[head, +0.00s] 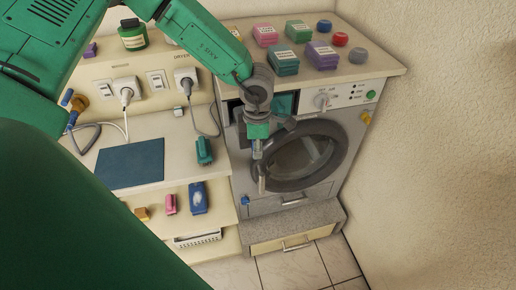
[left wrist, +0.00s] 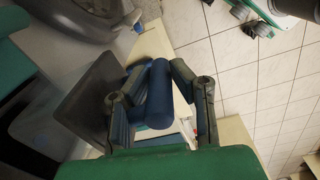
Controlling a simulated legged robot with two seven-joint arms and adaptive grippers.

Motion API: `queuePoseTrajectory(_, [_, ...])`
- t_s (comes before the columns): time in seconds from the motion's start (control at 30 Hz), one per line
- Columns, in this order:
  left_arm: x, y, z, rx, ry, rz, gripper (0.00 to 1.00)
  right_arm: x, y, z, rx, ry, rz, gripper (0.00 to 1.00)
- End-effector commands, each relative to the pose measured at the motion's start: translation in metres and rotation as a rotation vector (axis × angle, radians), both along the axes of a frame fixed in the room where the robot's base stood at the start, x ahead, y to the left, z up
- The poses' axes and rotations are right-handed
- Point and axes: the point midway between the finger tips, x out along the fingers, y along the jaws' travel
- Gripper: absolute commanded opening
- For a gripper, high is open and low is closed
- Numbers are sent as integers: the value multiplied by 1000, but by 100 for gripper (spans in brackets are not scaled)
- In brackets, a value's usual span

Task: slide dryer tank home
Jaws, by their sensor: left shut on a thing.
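The dryer (head: 225,172) stands against the wall, its round door (head: 305,160) shut. A teal piece that looks like the dryer tank (head: 286,103) shows at the dryer's upper left, partly hidden behind my left gripper (head: 260,165). My left gripper is in front of the dryer, pointing down. In the left wrist view my left gripper (left wrist: 158,100) is shut around a blue bar (left wrist: 160,90), which looks like a handle beside a dark grey panel (left wrist: 88,102). How far the tank sits in its slot cannot be told. My right gripper is not clearly in view.
Colored boxes (head: 322,55) and round lids stand on the top above the dryer. The counter at left holds a dark blue mat (head: 130,164), a green item (head: 204,150) and cords. A stone step (head: 290,222) lies below the dryer. Tiled floor (head: 300,268) is clear.

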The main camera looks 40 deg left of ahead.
Motion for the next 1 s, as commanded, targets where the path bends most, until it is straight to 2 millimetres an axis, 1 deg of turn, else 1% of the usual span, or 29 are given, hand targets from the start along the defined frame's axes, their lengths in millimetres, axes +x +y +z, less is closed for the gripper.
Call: queuePoseTrajectory(1.0, [19,24,0,0,0,0,0,0,0,0,0,0,0,40])
